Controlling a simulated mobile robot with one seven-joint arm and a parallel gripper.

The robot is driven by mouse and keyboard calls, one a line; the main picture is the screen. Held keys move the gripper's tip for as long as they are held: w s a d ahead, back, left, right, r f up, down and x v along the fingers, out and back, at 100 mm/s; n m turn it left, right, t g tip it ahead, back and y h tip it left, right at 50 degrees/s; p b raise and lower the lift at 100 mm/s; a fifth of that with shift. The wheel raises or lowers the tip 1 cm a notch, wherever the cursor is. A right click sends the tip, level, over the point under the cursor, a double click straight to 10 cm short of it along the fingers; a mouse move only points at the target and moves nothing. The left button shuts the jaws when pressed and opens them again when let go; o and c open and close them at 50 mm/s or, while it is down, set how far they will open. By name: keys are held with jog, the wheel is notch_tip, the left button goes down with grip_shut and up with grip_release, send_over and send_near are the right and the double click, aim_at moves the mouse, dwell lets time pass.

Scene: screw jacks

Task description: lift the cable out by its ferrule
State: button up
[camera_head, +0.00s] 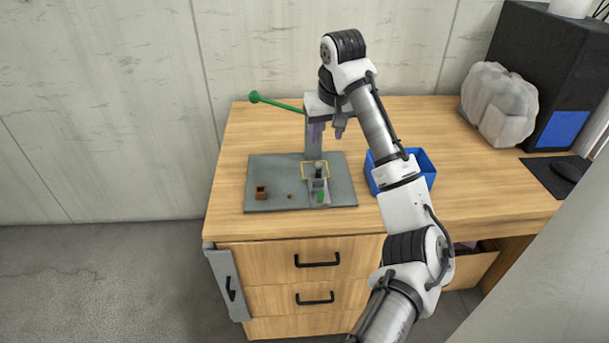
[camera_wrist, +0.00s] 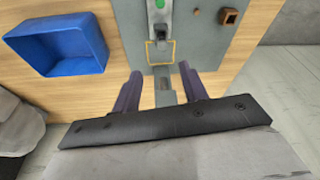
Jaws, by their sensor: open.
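My gripper (camera_head: 328,131) is open and empty above the back edge of a grey board. In the wrist view its two dark fingers (camera_wrist: 162,88) are spread apart, with part of a grey post (camera_wrist: 165,97) showing between them. On the board stands a small grey fixture (camera_head: 319,186) with a dark upright part and a green spot at its front. It also shows in the wrist view (camera_wrist: 159,22), beyond the fingertips. A thin yellow square outline (camera_head: 304,170) surrounds its back end. I cannot make out a cable or ferrule at this size.
The grey board (camera_head: 270,175) carries a small brown open box (camera_head: 261,192) and a tiny brown piece (camera_head: 289,196). A green-knobbed lever (camera_head: 277,103) extends left from the post. A blue bin (camera_head: 424,162) stands right of the board. Bare desk lies behind it.

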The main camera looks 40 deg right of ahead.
send_over(319, 164)
jog(key=s, duration=0.2)
notch_tip(319, 164, down, 7)
jog(key=shift+a+f+p, duration=0.1)
jog(key=shift+a+p, duration=0.05)
jog(key=shift+p, duration=0.15)
jog(key=shift+w+a+p+x, duration=0.15)
jog(key=shift+p+x, duration=0.25)
jog(key=shift+x, duration=1.05)
jog(key=shift+w+a+p+x, duration=0.15)
jog(key=shift+p+x, duration=0.2)
jog(key=shift+x, duration=1.15)
jog(key=shift+d, duration=0.2)
grip_shut()
